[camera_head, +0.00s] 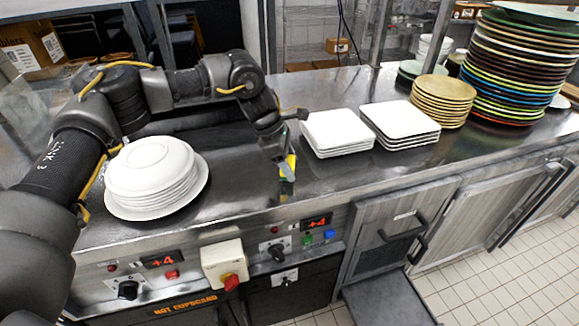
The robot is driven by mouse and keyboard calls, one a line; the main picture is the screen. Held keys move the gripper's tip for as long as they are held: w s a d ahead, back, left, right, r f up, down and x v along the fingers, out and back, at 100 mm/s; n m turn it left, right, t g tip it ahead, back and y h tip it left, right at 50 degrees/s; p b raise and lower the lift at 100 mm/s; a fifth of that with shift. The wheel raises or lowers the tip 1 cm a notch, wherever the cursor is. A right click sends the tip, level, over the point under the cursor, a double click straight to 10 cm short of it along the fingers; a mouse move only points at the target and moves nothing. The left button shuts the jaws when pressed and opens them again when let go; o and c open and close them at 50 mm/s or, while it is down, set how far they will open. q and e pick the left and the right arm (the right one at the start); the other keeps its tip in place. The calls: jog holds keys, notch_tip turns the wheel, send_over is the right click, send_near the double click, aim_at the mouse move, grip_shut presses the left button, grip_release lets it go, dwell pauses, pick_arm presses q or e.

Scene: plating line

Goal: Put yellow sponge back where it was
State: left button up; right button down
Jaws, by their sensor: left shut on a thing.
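The yellow sponge (291,161) shows as a small yellow patch at the fingers of my left gripper (287,170), near the front edge of the steel counter (240,192). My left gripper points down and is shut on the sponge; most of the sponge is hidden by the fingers. I cannot tell whether the sponge touches the counter. It is to the right of the stack of round white plates (150,170) and left of the square white plates. My right gripper is not in view.
Two stacks of square white plates (338,130) (400,118) stand right of the gripper. Gold plates (443,95) and a tall stack of coloured plates (515,65) stand farther right. Bare counter lies between the round plates and my left gripper. Knobs and switches (222,262) line the front panel.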

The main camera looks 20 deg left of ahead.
pick_arm(q)
jog(key=shift+f, duration=1.25)
jog(key=o, duration=0.9)
jog(key=shift+o, duration=0.2)
jog(key=shift+r, duration=0.1)
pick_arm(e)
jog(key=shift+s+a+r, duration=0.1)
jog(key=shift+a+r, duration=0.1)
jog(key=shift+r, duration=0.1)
